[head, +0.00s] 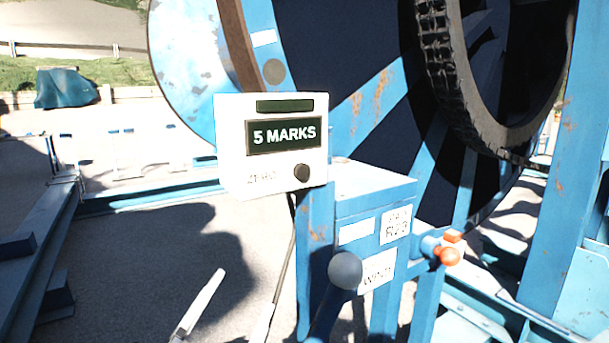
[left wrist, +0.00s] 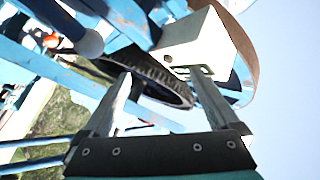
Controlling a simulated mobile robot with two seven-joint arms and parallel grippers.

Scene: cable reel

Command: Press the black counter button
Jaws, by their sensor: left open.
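The white counter box (head: 230,150) stands near the middle of the head view, with a display reading "5 MARKS". The round black button (head: 301,173) is at the lower right of its front face. My left gripper (head: 245,287) is below and to the left of the box, apart from it, with its fingers spread and nothing between them. My right gripper is in neither view.
A blue pedestal (head: 350,205) under the box carries a grey ball-topped lever (head: 345,270) and an orange knob (head: 449,256). The large blue reel (head: 185,65) and a black tyre (head: 450,75) stand behind. Open ground lies left of the pedestal.

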